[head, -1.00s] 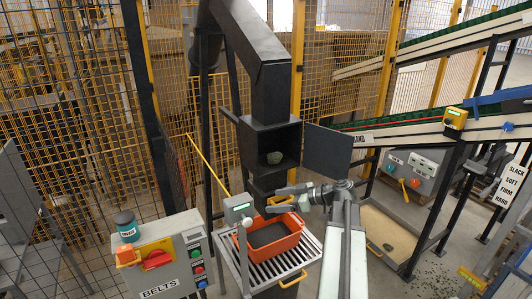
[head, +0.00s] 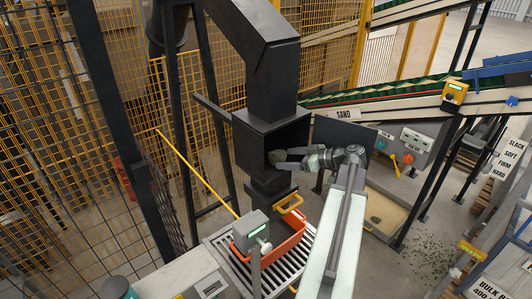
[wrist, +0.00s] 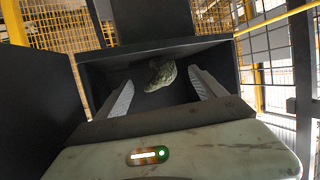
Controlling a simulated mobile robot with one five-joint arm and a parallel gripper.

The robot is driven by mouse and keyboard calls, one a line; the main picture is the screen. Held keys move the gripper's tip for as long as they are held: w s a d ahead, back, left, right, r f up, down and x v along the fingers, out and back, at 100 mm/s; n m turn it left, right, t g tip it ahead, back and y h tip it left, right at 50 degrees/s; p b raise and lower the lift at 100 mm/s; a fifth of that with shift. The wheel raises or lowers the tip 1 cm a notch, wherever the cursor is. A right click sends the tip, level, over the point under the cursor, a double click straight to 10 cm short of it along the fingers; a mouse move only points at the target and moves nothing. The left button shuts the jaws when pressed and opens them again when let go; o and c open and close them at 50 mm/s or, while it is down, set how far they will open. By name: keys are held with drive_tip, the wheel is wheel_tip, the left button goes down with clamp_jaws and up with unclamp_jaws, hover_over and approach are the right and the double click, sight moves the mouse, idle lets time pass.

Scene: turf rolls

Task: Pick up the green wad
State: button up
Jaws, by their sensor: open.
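The green wad (head: 278,157) is a lumpy grey-green clump inside the dark open-fronted box (head: 255,125) of the black chute. In the wrist view the wad (wrist: 161,73) shows beyond my fingertips, roughly centred between them. My gripper (head: 283,160) reaches into the mouth of the box and its tips are close to the wad in the head view. In the wrist view my gripper (wrist: 162,85) has its two pale ribbed fingers wide apart, with nothing between them. I cannot tell whether either finger touches the wad.
The box's dark door (head: 345,137) stands open to the right. Below are an orange bin (head: 270,245) on a roller stand and a grey box with a display (head: 252,232). A conveyor marked SAND (head: 400,98) runs at the right, and mesh fencing stands behind.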

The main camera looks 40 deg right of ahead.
sight(270, 157)
drive_tip(key=shift+w+d, duration=0.1)
drive_tip(key=shift+w, duration=0.1)
drive_tip(key=shift+b+x, duration=0.5)
drive_tip(key=shift+x, duration=0.65)
drive_tip(key=b+x, duration=0.1)
drive_tip(key=x, duration=0.4)
drive_tip(key=shift+w+a, duration=0.25)
drive_tip(key=shift+w, duration=0.05)
drive_tip(key=shift+r, duration=0.1)
drive_tip(key=c, duration=1.6)
